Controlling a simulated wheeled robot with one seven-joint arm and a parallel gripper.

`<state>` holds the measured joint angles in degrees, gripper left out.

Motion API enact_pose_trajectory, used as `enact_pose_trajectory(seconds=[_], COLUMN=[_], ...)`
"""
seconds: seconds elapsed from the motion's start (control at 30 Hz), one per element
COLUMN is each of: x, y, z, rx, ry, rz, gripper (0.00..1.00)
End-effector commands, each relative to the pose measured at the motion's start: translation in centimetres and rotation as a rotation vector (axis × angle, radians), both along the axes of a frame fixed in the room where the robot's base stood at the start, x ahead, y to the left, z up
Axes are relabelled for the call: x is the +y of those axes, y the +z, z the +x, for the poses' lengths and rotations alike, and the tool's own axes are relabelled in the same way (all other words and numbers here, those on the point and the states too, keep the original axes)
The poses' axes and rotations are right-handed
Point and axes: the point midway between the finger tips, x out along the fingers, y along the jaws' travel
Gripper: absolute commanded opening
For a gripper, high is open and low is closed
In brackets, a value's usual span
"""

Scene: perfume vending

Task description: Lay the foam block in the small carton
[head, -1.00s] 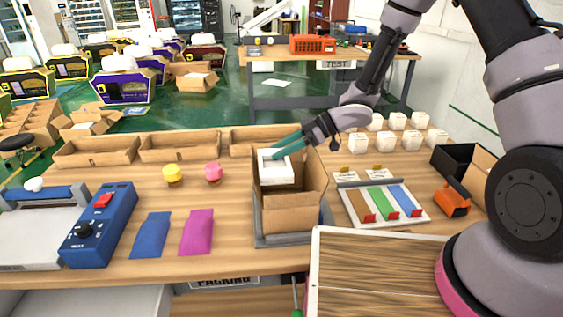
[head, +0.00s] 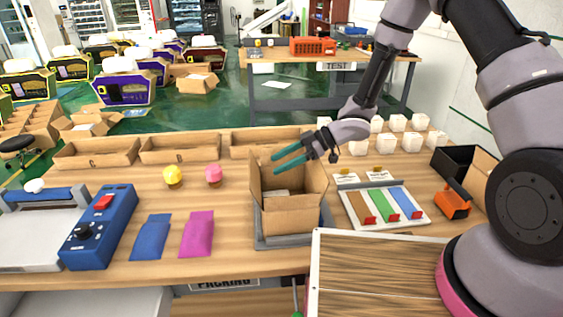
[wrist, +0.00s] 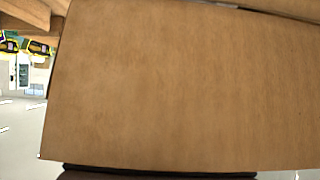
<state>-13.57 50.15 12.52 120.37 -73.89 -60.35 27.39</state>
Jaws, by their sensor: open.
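The small carton (head: 283,221) stands open and upright on a grey base on the table in the head view. The white foam block (head: 276,193) lies low inside it. Only a small part of the block shows above the front wall, so I cannot tell how flat it lies. My gripper (head: 275,164) is open and empty above the carton, its teal fingers apart and pointing left over the opening. The wrist view is filled by a brown cardboard surface (wrist: 185,85), and the block is not visible there.
Several white pieces (head: 397,125) stand behind and right of the carton. A tray with coloured strips (head: 384,203) and an orange tool (head: 453,200) lie to the right. A blue sealing machine (head: 98,226), blue and magenta pouches (head: 197,233) are to the left. Cardboard trays (head: 180,150) line the back.

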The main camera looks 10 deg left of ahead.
Motion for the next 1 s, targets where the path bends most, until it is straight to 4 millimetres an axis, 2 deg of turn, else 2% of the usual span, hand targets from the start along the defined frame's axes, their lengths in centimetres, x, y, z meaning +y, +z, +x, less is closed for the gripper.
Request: enact_pose_trajectory(seconds=[0.17, 0.4, 0.6, 0.8, 1.0], x=[-1.5, -5.9, -8.9, -10.1, -10.4], y=[1.0, 3.5, 5.1, 5.8, 6.3], z=[0.5, 1.7, 2.4, 2.6, 3.3], rx=[-0.003, -0.004, -0.002, -0.001, -0.015], ry=[-0.004, -0.003, -0.002, 0.000, -0.025], rz=[0.001, 0.000, 0.000, 0.000, -0.010], gripper=[0.72, 0.72, 0.72, 0.72, 0.72])
